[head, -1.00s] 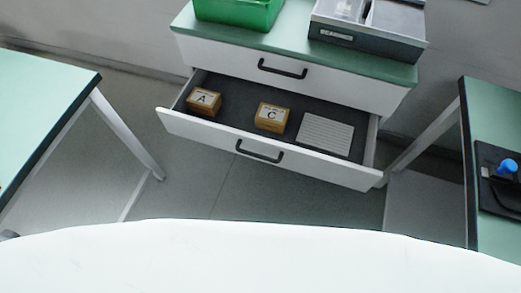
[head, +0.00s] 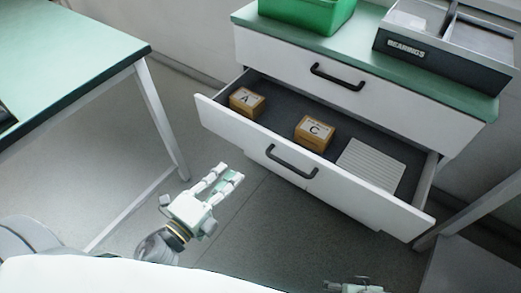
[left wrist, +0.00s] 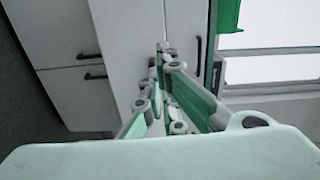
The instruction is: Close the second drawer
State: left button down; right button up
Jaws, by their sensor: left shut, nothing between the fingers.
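The second drawer (head: 330,187) of the white cabinet is pulled out, below the shut top drawer (head: 370,92). Its black bar handle (head: 292,161) is on the middle of its white front. Inside are a box marked A (head: 247,101), a box marked C (head: 314,132) and a light ribbed plate (head: 371,165). My left gripper (head: 231,172) is shut and empty, left of the handle and apart from it in the picture. Its fingers (left wrist: 164,62) also show in the left wrist view, before white drawer fronts. My right gripper (head: 355,286) shows only partly at the bottom edge.
A green bin (head: 308,15) and a grey tray labelled BEARINGS (head: 440,62) stand on the cabinet top. A green-topped table (head: 75,50) is at the left, its leg near my left gripper. Floor is clear before the drawer.

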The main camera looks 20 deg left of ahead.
pick_arm(q)
jog(key=p, duration=0.2)
send_near(265, 134)
jog(key=shift+m, duration=0.3)
jog(key=x, duration=0.7)
pick_arm(e)
jog(key=f, duration=0.1)
jog(key=s+f, duration=0.1)
jog(key=f, duration=0.2)
jog(key=shift+s+d+f, duration=0.1)
jog(key=shift+s+d, duration=0.05)
jog(key=shift+s, duration=0.25)
